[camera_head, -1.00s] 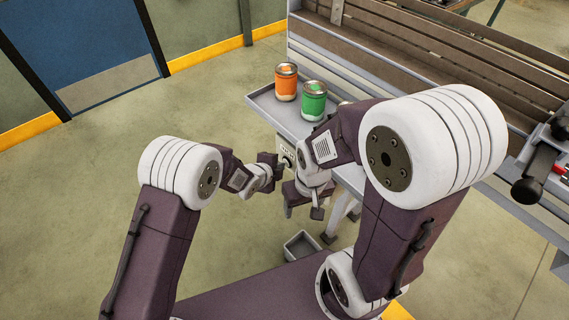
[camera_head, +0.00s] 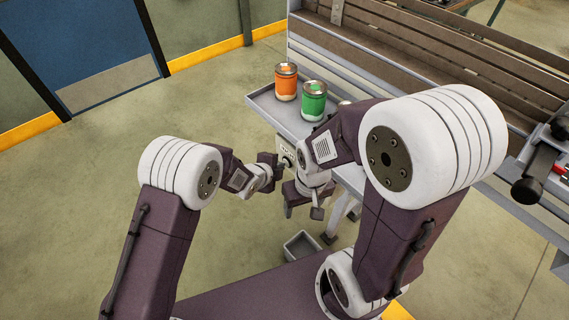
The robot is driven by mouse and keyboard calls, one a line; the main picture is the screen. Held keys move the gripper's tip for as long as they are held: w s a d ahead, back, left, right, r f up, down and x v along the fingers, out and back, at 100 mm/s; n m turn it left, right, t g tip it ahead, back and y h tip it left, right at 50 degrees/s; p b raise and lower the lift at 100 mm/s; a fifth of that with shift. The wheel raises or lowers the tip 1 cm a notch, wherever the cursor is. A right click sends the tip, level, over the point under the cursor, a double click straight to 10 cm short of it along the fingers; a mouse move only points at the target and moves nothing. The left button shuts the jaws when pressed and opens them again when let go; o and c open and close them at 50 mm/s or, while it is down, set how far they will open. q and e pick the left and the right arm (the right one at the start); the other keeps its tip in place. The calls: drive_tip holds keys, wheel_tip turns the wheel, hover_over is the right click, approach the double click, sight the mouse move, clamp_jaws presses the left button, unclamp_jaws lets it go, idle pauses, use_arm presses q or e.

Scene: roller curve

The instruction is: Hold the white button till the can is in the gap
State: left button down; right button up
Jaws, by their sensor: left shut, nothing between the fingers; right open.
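An orange can (camera_head: 286,84) and a green can (camera_head: 313,103) stand upright side by side on the grey tray-like end (camera_head: 264,101) of the bench. My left gripper (camera_head: 283,168) is shut and empty, its tip against or very near a small pale control panel (camera_head: 286,150) under the tray. The white button is not clearly visible; my gripper covers that spot. My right gripper (camera_head: 304,211) is open and empty, pointing down below the tray edge, to the right of the left one. I cannot make out the gap; my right arm hides part of the bench.
A small grey open bin (camera_head: 301,246) sits on the floor below the grippers. A black-handled device (camera_head: 540,170) is at the right edge. The floor to the left is clear.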

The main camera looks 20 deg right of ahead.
idle(0.8)
use_arm(q)
drive_tip(key=shift+s+a, duration=0.25)
drive_tip(key=shift+a, duration=0.55)
drive_tip(key=a, duration=0.1)
drive_tip(key=s+a, duration=0.1)
drive_tip(key=a, duration=0.2)
drive_tip(key=shift+s+a, duration=0.4)
idle(1.1)
